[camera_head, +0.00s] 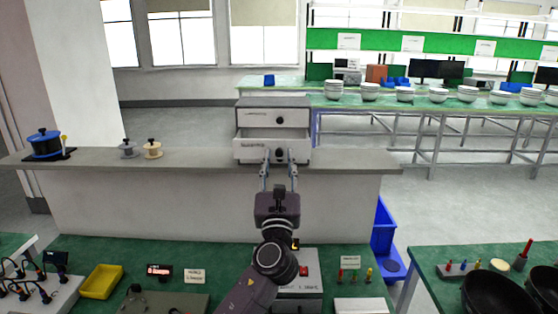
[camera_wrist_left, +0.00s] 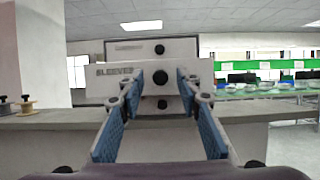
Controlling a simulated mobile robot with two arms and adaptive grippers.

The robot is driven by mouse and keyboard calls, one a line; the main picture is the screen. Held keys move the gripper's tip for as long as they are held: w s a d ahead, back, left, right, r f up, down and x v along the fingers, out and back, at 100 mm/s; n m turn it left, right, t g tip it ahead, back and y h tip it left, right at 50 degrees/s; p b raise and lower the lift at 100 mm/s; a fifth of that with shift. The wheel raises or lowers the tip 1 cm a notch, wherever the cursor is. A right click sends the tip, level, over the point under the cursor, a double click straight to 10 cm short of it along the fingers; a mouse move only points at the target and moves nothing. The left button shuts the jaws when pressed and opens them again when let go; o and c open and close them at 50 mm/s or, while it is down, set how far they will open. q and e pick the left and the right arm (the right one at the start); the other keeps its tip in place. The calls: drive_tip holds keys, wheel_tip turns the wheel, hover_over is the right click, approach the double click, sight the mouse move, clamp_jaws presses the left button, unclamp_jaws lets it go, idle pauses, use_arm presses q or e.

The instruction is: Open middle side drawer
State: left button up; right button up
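A grey drawer cabinet (camera_head: 272,104) stands on the long shelf, with round black knobs on its fronts. Its upper drawer (camera_head: 255,117) is shut. The drawer below it, labelled "SLEEVES" (camera_wrist_left: 115,71), stands partly pulled out; a strip of its inside shows in the head view (camera_head: 272,134). Its black knob (camera_wrist_left: 160,77) is in the middle of the front. A further knob (camera_wrist_left: 162,104) shows below it. My left gripper (camera_head: 279,158) is in front of this drawer. Its blue-padded fingers (camera_wrist_left: 160,90) are apart, either side of the knobs, with visible gaps. My right gripper is out of view.
The shelf (camera_head: 200,158) holds a blue pot (camera_head: 44,143) and two spools (camera_head: 152,149) left of the cabinet. A green bench with a yellow tray (camera_head: 101,281) is below. A blue bin (camera_head: 384,230) stands at right. The shelf right of the cabinet is clear.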

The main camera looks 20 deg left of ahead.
use_arm(q)
drive_tip(key=v, duration=1.1)
drive_tip(key=shift+s, duration=0.25)
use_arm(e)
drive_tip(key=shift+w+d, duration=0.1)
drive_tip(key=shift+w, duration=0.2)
use_arm(q)
drive_tip(key=shift+d+f, duration=0.1)
